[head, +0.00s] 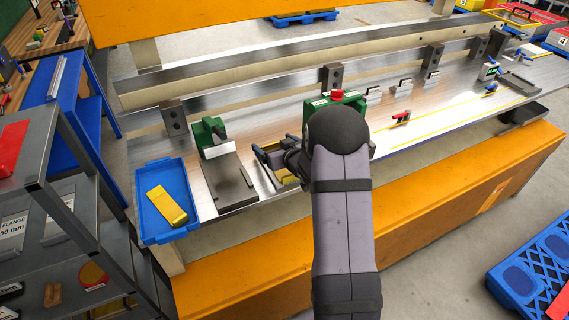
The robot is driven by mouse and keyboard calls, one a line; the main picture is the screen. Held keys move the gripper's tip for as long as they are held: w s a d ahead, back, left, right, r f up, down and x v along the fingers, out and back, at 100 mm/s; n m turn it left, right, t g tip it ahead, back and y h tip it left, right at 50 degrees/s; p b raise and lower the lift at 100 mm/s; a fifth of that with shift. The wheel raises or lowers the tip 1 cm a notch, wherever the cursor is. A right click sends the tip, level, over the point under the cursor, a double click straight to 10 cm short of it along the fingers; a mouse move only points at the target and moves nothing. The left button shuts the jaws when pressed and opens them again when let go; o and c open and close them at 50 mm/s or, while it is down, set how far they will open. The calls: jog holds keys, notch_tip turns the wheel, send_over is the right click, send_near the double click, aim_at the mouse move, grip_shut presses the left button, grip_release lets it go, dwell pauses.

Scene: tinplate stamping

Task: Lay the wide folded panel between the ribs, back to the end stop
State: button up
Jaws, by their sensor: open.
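A yellow folded panel (166,206) lies in the blue tray (146,222) at the left end of the bench. My gripper (273,160) is open, low over the bench to the right of the tray, and is partly hidden by my wrist. A second yellow piece (286,178) shows under and beside my gripper. I cannot tell whether it is a panel, whether the jaws touch it, or whether it lies between ribs. The ribs and end stop are not clearly visible there.
A grey block (230,186) with a green clamp-like part (208,131) stands between the tray and my gripper. A green box with a red button (337,96) stands behind my wrist. Dark brackets (173,118) line the back rail.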

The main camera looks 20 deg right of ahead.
jog(key=shift+w+f, duration=0.15)
jog(key=shift+w, duration=0.15)
jog(key=c, duration=1.1)
jog(key=shift+c, duration=0.2)
